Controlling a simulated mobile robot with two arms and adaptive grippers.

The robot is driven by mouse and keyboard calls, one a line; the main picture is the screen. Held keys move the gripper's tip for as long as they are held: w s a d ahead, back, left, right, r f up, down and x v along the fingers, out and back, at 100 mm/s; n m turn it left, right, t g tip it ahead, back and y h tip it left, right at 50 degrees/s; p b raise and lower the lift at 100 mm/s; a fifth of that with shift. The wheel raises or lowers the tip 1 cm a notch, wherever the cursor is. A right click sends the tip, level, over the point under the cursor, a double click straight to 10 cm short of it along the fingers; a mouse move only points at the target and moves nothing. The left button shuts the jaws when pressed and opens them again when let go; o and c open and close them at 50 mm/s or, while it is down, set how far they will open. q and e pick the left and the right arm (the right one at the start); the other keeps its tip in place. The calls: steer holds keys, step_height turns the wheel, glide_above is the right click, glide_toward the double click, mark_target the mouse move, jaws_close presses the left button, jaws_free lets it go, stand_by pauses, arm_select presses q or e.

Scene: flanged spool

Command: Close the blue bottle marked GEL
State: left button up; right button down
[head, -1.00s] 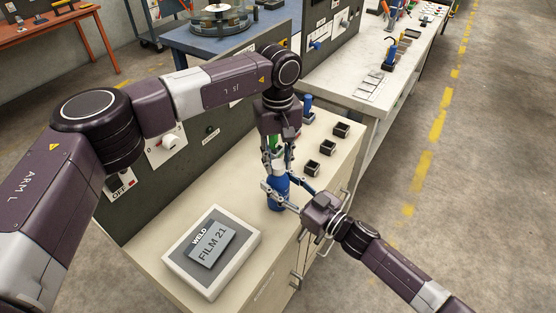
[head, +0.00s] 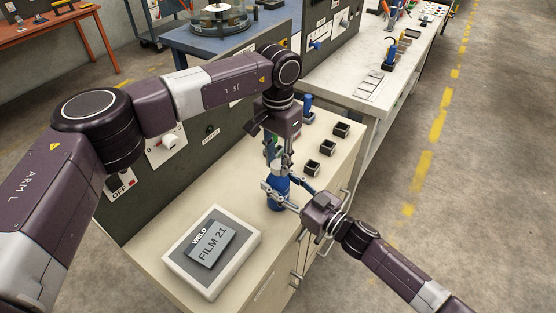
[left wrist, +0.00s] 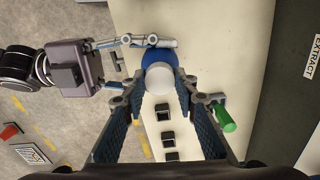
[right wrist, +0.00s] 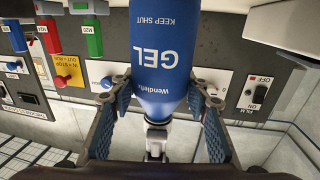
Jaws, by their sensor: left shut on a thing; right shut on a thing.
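The blue bottle marked GEL (head: 278,196) stands upright on the cream bench top. Its label shows upside down in the right wrist view (right wrist: 163,55). My right gripper (head: 279,193) is shut around the bottle's body from the right. My left gripper (head: 284,166) points down over the bottle and is shut on its white cap (left wrist: 160,79). In the left wrist view the cap sits over the bottle's blue shoulder (left wrist: 157,55), between the fingertips. How far the cap is seated on the neck cannot be told.
Several small dark square holders (head: 327,148) stand behind and right of the bottle. A dark panel with switches (head: 170,144) borders the bench.

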arm_select(q)
steer(key=o, duration=0.7)
steer(key=shift+c, duration=0.2)
steer(key=shift+r, duration=2.25)
steer(key=shift+c, duration=0.4)
